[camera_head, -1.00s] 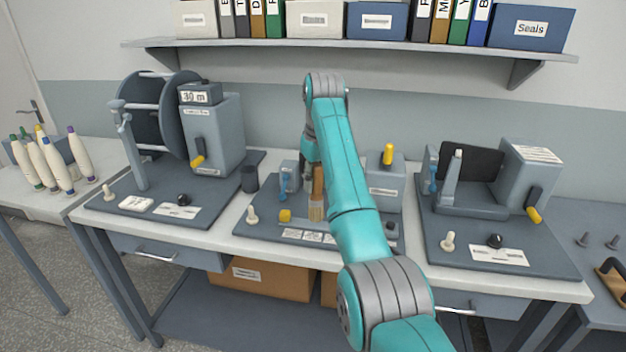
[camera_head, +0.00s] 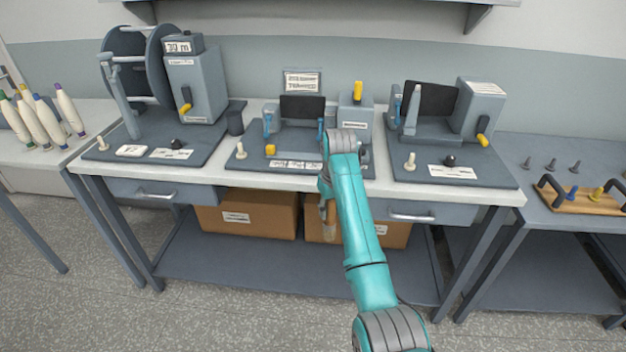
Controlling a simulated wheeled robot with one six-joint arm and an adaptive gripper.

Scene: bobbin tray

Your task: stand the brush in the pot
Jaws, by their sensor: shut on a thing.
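The brush (camera_head: 329,230) hangs bristles down from my gripper (camera_head: 326,203), in front of the bench's front edge and the cardboard boxes below. My gripper is shut on the brush; my teal arm hides much of it, and the brush's handle is hard to make out. A small dark grey pot (camera_head: 235,122) stands upright on the bench, up and left of the gripper, between the large reel winder and the middle machine. The pot's inside cannot be made out.
The reel winder (camera_head: 195,88) stands left of the pot, and the middle machine's base plate (camera_head: 290,165) with small knobs lies to its right. Another machine (camera_head: 482,105) stands further right. Cardboard boxes (camera_head: 250,213) sit on the lower shelf.

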